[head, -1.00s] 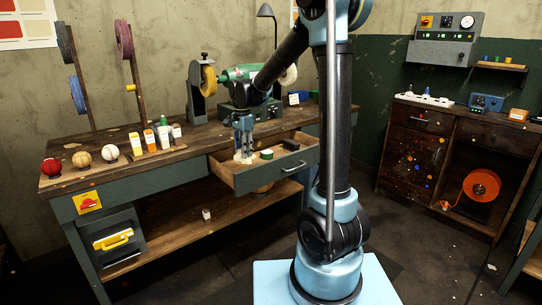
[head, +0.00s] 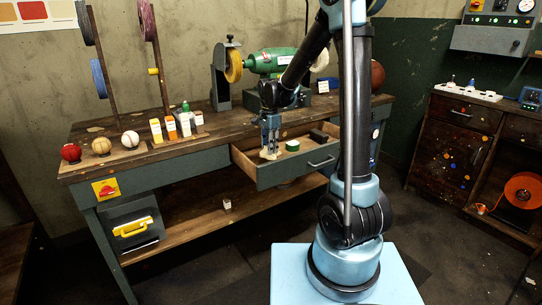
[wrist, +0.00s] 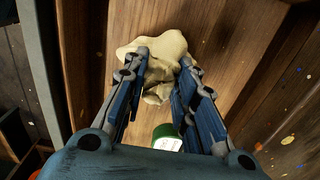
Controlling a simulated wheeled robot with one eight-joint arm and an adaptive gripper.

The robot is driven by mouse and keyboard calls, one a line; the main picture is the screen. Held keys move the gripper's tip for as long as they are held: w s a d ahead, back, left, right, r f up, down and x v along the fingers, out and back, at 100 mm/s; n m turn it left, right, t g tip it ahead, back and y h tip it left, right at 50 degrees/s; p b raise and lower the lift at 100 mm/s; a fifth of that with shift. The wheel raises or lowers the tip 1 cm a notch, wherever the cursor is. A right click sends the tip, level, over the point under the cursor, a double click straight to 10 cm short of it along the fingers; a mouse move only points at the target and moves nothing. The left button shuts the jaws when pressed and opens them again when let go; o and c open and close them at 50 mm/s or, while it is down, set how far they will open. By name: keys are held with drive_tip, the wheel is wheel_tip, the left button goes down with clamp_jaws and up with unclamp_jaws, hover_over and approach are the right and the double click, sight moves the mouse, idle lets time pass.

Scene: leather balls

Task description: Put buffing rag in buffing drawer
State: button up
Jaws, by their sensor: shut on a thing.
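The buffing rag (head: 268,155) is a cream, crumpled cloth at the left end of the open drawer (head: 297,172) under the workbench top. In the wrist view the rag (wrist: 152,48) bunches at and between my fingertips, over the wooden drawer floor. My gripper (head: 270,147) points down into the drawer and is shut on the rag; its fingers also show in the wrist view (wrist: 160,75). Whether the rag touches the drawer floor is hard to tell. The drawer is pulled out and has a metal handle.
The drawer also holds a green round tin (head: 292,146) and a dark block (head: 319,136), both right of my gripper. The green buffing machine (head: 272,61) stands on the bench behind. Bottles (head: 171,128) and balls (head: 101,146) stand on the bench at the left.

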drive_tip(key=shift+f, duration=1.9)
drive_tip(key=o, duration=1.1)
drive_tip(key=shift+c, duration=0.2)
wheel_tip(320, 180, up, 12)
drive_tip(key=shift+f, duration=0.1)
drive_tip(key=shift+d, duration=0.1)
drive_tip(key=s+d+n+t, duration=0.1)
drive_tip(key=s+d+n, duration=0.3)
drive_tip(key=s+d, duration=0.6)
drive_tip(key=s+d+n+t, duration=0.1)
drive_tip(key=s+d+n, duration=0.3)
drive_tip(key=s+d, duration=0.65)
drive_tip(key=s+f+n, duration=0.3)
drive_tip(key=s+f, duration=0.4)
drive_tip(key=s, duration=0.4)
drive_tip(key=shift+d+f, duration=0.3)
drive_tip(key=shift+f, duration=0.1)
